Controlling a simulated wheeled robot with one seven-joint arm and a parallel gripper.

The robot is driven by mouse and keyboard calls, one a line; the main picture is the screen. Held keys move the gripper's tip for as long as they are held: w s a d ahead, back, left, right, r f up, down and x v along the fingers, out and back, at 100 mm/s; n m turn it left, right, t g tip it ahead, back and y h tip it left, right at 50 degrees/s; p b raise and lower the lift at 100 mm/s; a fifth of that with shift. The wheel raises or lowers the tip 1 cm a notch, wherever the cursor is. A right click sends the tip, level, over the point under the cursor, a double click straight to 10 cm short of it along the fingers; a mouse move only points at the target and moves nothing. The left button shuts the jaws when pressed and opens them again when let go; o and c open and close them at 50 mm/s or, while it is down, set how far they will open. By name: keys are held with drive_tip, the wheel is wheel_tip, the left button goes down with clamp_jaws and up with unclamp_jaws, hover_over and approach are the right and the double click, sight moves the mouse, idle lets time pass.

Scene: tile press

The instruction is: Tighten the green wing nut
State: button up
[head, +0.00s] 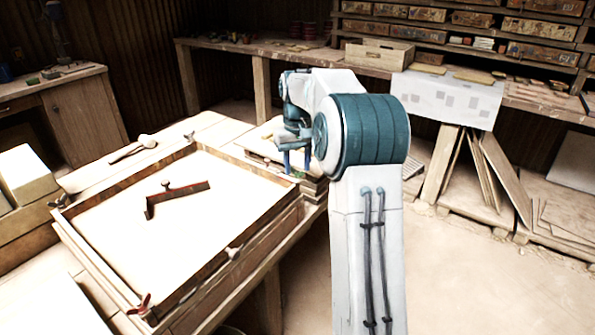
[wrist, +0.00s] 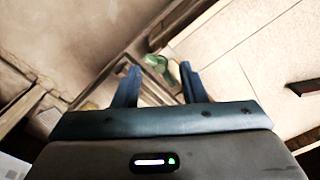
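The green wing nut (wrist: 156,62) shows in the wrist view at a corner of the wooden frame (wrist: 160,38), just beyond and between my fingertips. A paler green-grey piece (wrist: 174,70) is beside it. My gripper (wrist: 160,84) is open, with its two blue fingers apart and nothing clearly held between them. I cannot tell whether a finger touches the nut. In the head view my gripper (head: 295,165) points down over the right corner of the press frame (head: 250,236), and I cannot make out the green nut there.
A red wing nut (head: 140,304) sits at the frame's near corner and a dark one (head: 57,202) at its left corner. A dark angled bar (head: 178,195) lies on the pale panel. A mallet (head: 135,147) lies behind.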

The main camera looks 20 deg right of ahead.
drive_tip(key=shift+f, duration=0.85)
clamp_jaws()
